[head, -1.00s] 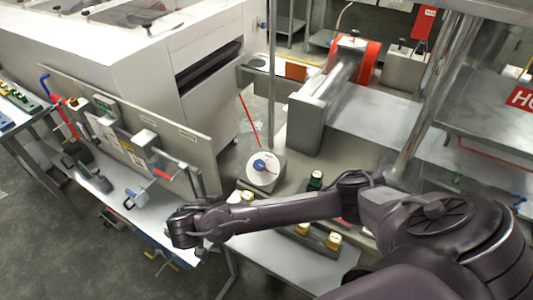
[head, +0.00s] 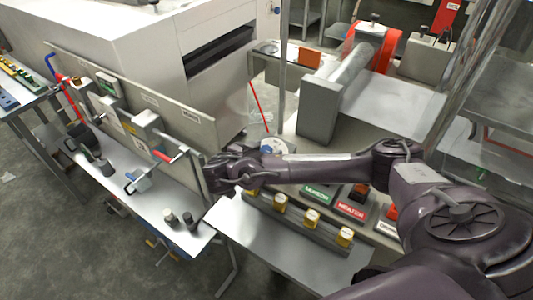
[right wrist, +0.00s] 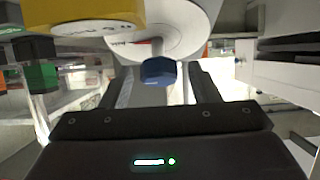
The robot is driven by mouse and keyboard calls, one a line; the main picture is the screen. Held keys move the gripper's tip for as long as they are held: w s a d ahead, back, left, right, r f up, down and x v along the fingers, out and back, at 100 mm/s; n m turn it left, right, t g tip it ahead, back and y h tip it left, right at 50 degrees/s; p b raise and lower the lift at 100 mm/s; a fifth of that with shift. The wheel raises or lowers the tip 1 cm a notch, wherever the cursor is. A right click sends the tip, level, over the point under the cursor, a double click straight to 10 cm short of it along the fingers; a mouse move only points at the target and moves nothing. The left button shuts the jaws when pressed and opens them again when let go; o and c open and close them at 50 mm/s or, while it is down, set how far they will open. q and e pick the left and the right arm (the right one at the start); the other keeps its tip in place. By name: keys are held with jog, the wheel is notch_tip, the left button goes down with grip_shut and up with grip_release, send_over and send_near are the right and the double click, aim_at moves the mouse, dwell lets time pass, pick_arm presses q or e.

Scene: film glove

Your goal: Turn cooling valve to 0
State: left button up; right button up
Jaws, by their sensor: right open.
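A round white dial with a blue knob (head: 269,150) shows in the head view just above my right forearm, which hides its lower part. In the right wrist view, the white dial plate (right wrist: 185,35) is ahead, with the blue knob (right wrist: 158,71) on a stem in front of it. The knob appears between the two open fingers of my right gripper (right wrist: 163,82). I cannot tell whether a finger touches it. In the head view, the fingers are hidden by the wrist. My left gripper is not in view.
A yellow-capped part (right wrist: 85,14) is close at upper left in the wrist view. In the head view, several yellow knobs (head: 312,218) line the bench front, near a red HEATER label (head: 351,208). A side shelf (head: 160,200) with tools stands left.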

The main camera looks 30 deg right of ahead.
jog(key=shift+w+d+f, duration=0.15)
jog(key=shift+d, duration=0.3)
